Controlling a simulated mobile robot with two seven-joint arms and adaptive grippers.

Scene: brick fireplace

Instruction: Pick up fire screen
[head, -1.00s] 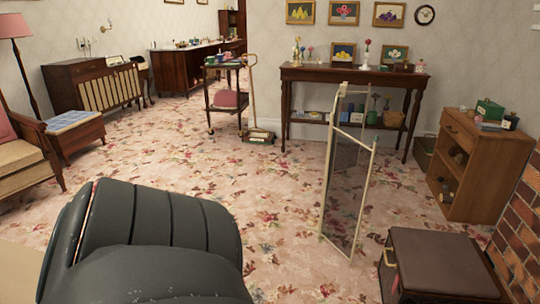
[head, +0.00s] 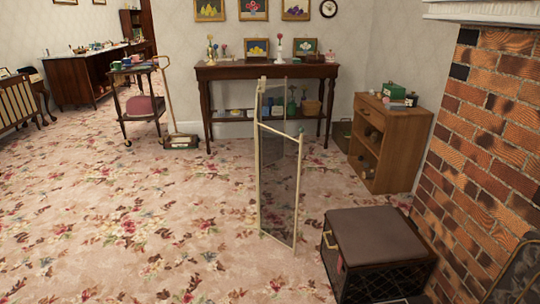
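The fire screen (head: 281,190) stands upright on the carpet near the middle of the head view. It has thin cream frames and see-through grey mesh panels. Its panels are folded at an angle to each other, so it looks narrow from here. Nothing is touching it that I can see. Neither of my grippers is in view.
A dark box with a brown padded top (head: 376,246) stands right of the screen. The brick fireplace wall (head: 478,150) is at the right, with a dark arched mesh piece (head: 522,276) in the corner. A console table (head: 266,72) stands behind. Carpet in front and left is clear.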

